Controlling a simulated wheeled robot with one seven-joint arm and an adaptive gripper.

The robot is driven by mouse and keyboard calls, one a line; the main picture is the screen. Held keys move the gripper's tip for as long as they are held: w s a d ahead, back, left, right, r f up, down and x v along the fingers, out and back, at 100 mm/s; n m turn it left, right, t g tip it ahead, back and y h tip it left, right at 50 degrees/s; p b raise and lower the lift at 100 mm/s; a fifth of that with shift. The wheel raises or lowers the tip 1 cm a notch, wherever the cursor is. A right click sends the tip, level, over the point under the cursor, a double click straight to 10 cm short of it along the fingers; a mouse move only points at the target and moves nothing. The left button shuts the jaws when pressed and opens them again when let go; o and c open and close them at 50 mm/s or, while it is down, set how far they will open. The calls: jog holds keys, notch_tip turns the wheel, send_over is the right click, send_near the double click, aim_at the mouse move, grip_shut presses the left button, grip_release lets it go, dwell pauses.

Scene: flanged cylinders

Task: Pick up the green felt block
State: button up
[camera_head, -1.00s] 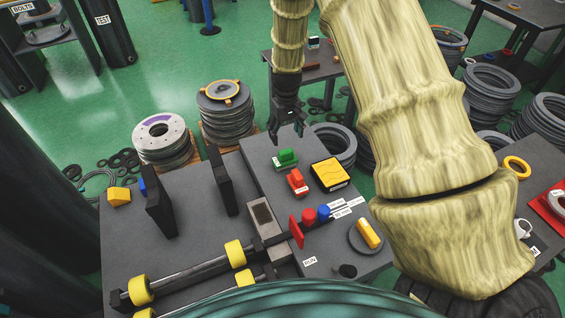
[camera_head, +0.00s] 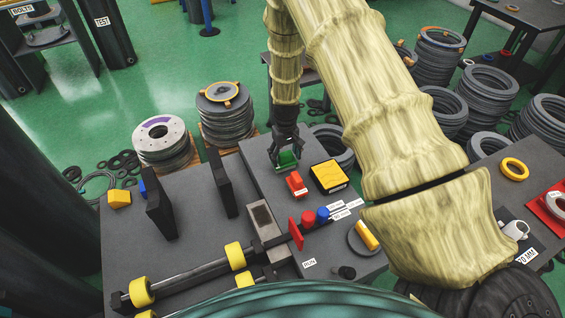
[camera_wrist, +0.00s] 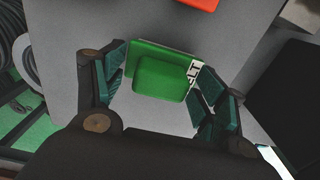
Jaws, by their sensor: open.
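The green felt block (camera_head: 287,161) lies on the grey table top near its far edge, under my gripper (camera_head: 286,152). In the wrist view the green block (camera_wrist: 160,78) shows a raised middle on a wider base, with a white label partly visible at its right. My gripper (camera_wrist: 160,92) is open, with one dark green finger pad on the left of the block and one on the right. The fingers are around the block's sides. Whether they touch it, I cannot tell.
A red-orange block (camera_head: 296,184) stands close by, and a yellow box (camera_head: 328,176) lies to its right. Black upright plates (camera_head: 222,182) stand on the left part of the table. Red (camera_head: 308,217) and blue (camera_head: 323,214) knobs are nearer.

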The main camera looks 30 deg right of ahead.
aim_at(285, 153)
jog(key=shift+c, duration=0.2)
jog(key=c, duration=1.2)
jog(key=shift+o, duration=0.2)
notch_tip(285, 153, up, 10)
jog(key=shift+f+b, duration=0.1)
jog(key=shift+b, duration=0.2)
jog(key=o, duration=0.3)
jog(key=shift+c, duration=0.5)
